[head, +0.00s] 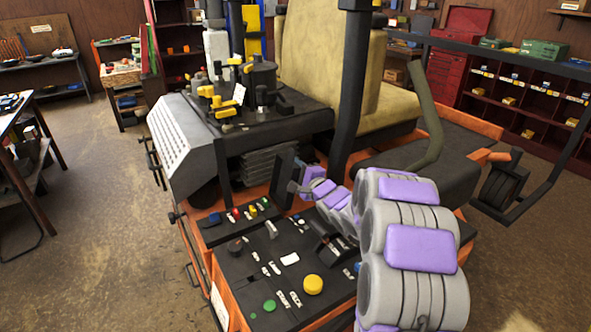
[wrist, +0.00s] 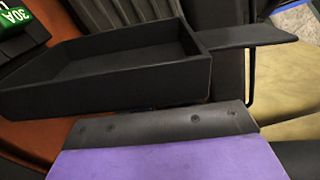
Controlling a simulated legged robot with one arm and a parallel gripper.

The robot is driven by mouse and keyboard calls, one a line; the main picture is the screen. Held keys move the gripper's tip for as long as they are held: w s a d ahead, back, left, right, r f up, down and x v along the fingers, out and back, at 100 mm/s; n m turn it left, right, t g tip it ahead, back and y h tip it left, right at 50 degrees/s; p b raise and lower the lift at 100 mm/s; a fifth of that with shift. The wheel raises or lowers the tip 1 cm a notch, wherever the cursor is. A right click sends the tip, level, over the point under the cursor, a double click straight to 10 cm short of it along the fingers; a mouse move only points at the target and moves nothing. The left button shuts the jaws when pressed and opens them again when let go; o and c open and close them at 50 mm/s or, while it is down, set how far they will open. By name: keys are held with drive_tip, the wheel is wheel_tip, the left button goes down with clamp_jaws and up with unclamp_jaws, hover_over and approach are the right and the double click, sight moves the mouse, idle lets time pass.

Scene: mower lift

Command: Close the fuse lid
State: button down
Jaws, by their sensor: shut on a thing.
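The fuse lid (head: 282,172) is a black panel standing raised behind the control panel in the head view. In the wrist view the lid (wrist: 110,85) looks like a shallow black tray with raised walls and a flat tab at its right. My gripper (head: 297,187) is at the right side of the lid and shut on it. In the wrist view my gripper (wrist: 165,128) shows as a dark strip and purple pad just below the lid; the exact contact is hidden. A green fuse marked 30A (wrist: 18,18) shows beyond the lid at the top left.
The control panel (head: 262,262) with knobs, switches and a yellow button (head: 313,284) lies below my arm. A black post (head: 354,90) rises just behind my gripper. The yellow seat (head: 320,75) stands further back. Open floor lies to the left.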

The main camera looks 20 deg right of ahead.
drive_tip(key=shift+f, duration=0.1)
drive_tip(key=p, duration=0.1)
drive_tip(key=a+r+p, duration=0.1)
drive_tip(key=p, duration=0.1)
drive_tip(key=shift+s+a, duration=0.15)
drive_tip(key=shift+a, duration=0.1)
drive_tip(key=c, duration=1)
unclamp_jaws()
drive_tip(key=shift+a, duration=0.15)
drive_tip(key=shift+o, duration=0.2)
drive_tip(key=shift+s, duration=0.1)
